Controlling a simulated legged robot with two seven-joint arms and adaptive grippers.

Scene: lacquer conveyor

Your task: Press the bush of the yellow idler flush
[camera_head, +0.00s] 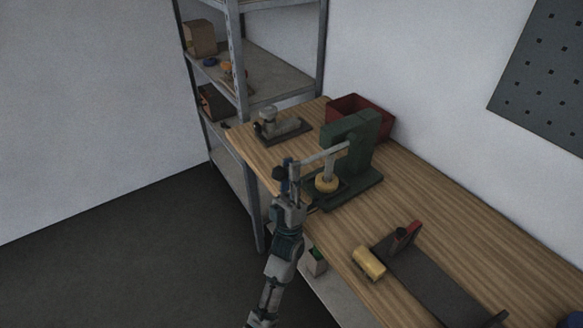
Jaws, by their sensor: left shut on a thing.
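The yellow idler (327,186) sits on the base of the green press (352,150), under its grey ram (329,165). The ram comes down onto the idler's middle; its bush is hidden or too small to make out. The press lever (322,155) reaches out to the left, sloping slightly down to a dark knob (279,173). My left gripper (289,172) is shut on the lever's outer end beside the knob, at the bench's left edge. My right gripper is not in view.
A red bin (362,112) stands behind the press. A grey vise-like fixture (279,125) is at the bench's far end. A yellow roller (368,263) lies beside the dark conveyor (430,285) in front. Metal shelving (238,60) stands behind the bench's far end.

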